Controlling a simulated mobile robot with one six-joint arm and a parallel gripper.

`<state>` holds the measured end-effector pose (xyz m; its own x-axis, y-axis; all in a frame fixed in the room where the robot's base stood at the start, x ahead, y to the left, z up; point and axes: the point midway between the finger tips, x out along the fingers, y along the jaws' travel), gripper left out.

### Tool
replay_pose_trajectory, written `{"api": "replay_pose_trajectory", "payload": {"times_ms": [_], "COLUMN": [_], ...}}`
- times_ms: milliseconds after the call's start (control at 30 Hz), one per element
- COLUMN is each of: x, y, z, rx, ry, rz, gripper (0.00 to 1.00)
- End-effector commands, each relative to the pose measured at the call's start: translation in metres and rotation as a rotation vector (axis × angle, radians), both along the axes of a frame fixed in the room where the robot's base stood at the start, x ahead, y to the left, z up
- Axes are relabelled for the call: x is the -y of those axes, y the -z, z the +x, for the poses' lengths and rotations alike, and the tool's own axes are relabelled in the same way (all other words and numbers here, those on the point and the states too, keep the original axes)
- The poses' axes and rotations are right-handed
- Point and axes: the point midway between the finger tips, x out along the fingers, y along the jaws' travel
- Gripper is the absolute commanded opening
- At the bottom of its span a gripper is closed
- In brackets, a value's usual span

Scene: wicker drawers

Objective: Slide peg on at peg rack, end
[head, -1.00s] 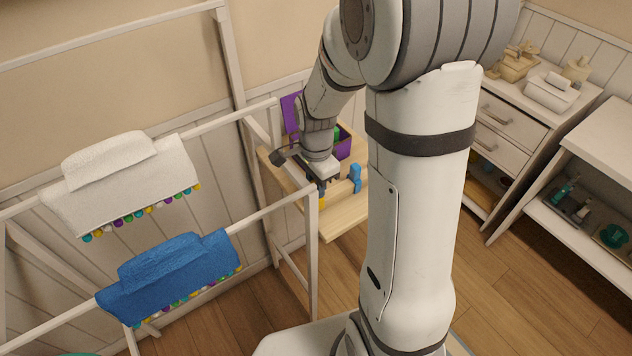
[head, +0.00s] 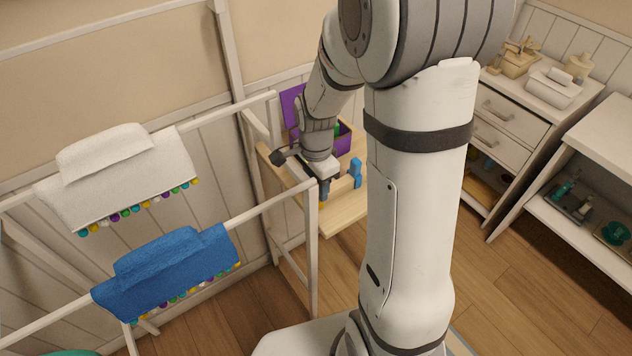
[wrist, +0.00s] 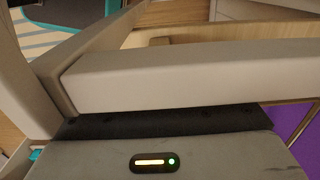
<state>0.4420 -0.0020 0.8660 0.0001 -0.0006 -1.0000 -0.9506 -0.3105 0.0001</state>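My gripper (head: 323,192) points down over a pale wooden tray (head: 345,217) beyond the near rack rail in the head view. Its fingertips are small and dark, and I cannot tell whether they are apart or hold a peg. A blue upright piece (head: 355,172), perhaps a peg, stands on the tray just right of the gripper. The white rack (head: 270,206) stands left of the tray, its rail end close to my gripper. The wrist view is filled by a pale bar (wrist: 190,75) above my gripper's housing; no fingertips or peg show there.
A purple box (head: 344,144) with something green inside stands at the tray's back. A white towel (head: 125,180) and a blue towel (head: 170,270), both with coloured bobbles, hang on the rack. A drawer cabinet (head: 505,120) stands right. The floor between is clear.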

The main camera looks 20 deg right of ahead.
Motion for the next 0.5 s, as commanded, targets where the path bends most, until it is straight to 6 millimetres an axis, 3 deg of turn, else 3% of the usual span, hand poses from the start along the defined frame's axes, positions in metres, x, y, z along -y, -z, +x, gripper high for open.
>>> {"api": "replay_pose_trajectory", "payload": {"times_ms": [267,500], "x": [0.000,0.000], "y": [-0.002,-0.036], "z": [0.000,0.001], "rx": [0.001,0.006], "ry": [0.000,0.000], "rz": [0.000,0.000], "gripper": [0.48,0.48]}}
